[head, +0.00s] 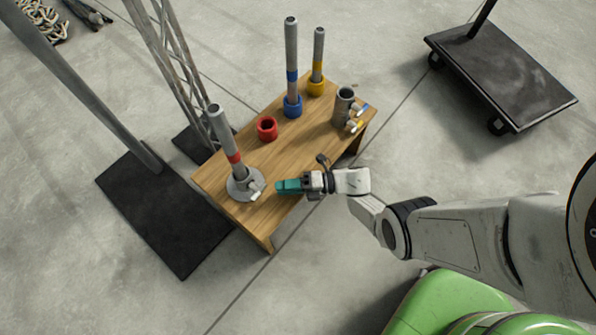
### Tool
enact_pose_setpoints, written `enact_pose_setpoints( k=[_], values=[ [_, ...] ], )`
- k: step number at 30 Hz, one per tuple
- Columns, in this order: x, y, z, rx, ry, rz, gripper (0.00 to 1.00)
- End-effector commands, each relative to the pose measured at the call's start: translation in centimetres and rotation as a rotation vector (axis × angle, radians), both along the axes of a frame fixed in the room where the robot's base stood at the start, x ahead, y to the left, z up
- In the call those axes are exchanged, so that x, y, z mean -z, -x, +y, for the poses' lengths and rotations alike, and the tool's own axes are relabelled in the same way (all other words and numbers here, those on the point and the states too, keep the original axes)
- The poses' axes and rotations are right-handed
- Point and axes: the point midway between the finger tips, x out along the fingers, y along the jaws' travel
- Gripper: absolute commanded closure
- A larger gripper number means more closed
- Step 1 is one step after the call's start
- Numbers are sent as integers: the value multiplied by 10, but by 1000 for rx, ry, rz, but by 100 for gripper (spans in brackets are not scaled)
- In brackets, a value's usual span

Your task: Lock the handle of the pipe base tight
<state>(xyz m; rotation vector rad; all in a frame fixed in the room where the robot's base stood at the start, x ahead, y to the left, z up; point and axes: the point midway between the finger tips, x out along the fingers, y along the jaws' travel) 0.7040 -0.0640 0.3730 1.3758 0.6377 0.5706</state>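The pipe base (236,187) is a round grey metal base at the near left end of the wooden table (214,172). A grey pipe with a red band (223,136) stands in it, tilted slightly to the left in the picture. A small light handle (255,193) sticks out at the base's right side. My gripper (281,187), with teal fingers, is just right of the handle and low over the table, pointing left at it. A small gap seems to lie between fingertips and handle. The fingers look close together, but their opening cannot be made out.
A red ring (267,128), a blue-ringed pipe (292,75), a yellow-ringed pipe (318,62) and a grey cylinder with clamps (343,107) stand farther along the table. Metal stands with black floor plates (170,215) are at left. A black cart (500,75) is at upper right.

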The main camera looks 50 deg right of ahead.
Motion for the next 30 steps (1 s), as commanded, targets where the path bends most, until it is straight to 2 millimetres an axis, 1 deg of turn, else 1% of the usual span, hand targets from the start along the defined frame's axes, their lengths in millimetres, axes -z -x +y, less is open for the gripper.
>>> enact_pose_setpoints(
  k=[1, 3, 9, 15, 30],
  values=[
    [-2, 6, -8, 6, 1, 0, 65],
    [-2, 13, -14, 5, -1, 0, 65],
    [-3, 25, -26, 2, -1, 0, 65],
    [-3, 29, -29, 0, -1, -1, 65],
    [-3, 29, -29, 0, 0, 0, 65]
  ],
)
